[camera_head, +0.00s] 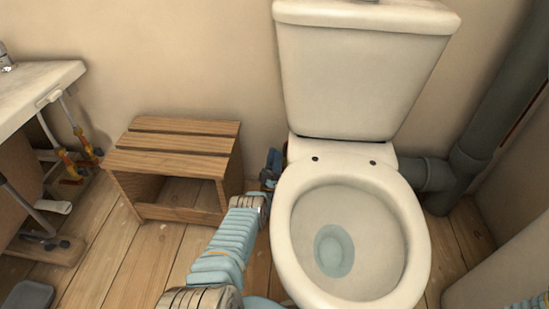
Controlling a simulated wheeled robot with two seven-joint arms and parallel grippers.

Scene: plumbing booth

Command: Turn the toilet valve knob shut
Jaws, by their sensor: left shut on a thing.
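The toilet valve sits low by the wall, in the gap between the stool and the toilet (385,72). My left arm reaches into this gap from the bottom of the picture. My left gripper (271,172) is at its far end, beside the left side of the toilet bowl. It is shut on the valve knob, which it and the wrist mostly hide. How far the knob is turned cannot be made out. My right gripper is not in view.
A slatted wooden stool (174,152) stands close on the left of my arm. The toilet bowl (411,232) is close on the right. A grey drain pipe (484,128) runs at the far right. A sink (30,92) with tools below is at the left.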

